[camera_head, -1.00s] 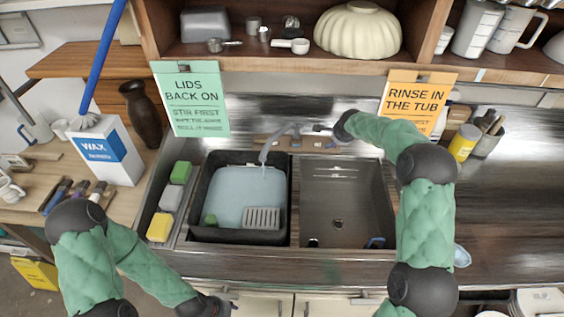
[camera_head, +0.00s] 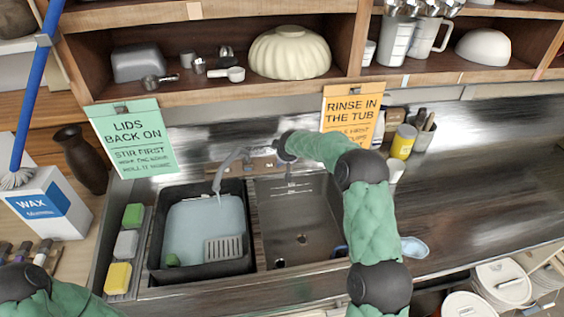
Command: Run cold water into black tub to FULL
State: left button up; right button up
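The black tub (camera_head: 154,259) sits in the left sink basin with pale bluish water (camera_head: 190,225) in it. I cannot make out a FULL mark. The grey faucet (camera_head: 222,172) arches over the tub's back part; a faint pale streak under its spout looks like water. My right gripper (camera_head: 271,145) is at the faucet's base, beside its handle area, mostly hidden by my wrist; its fingers are too small to judge. My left gripper is out of view.
Green, grey and yellow sponges (camera_head: 118,277) line the left side. The right counter is mostly clear.

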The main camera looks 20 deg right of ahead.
jog(key=shift+w+d+f+n+h+p, duration=0.1)
jog(key=shift+w+d+f+n+p, duration=0.2)
jog(key=shift+w+f+n, duration=1.9)
jog(key=shift+w+d+f+n+h+p, duration=0.1)
jog(key=shift+w+d+f+n+p, duration=0.5)
jog(key=shift+n, duration=3.2)
jog(key=shift+w+f+n+h, duration=0.1)
jog(key=shift+w+f+n, duration=0.75)
jog(key=shift+f+n, duration=1.55)
jog(key=shift+r+n, duration=0.6)
jog(key=shift+r, duration=0.05)
jog(key=shift+c, duration=0.3)
grip_shut()
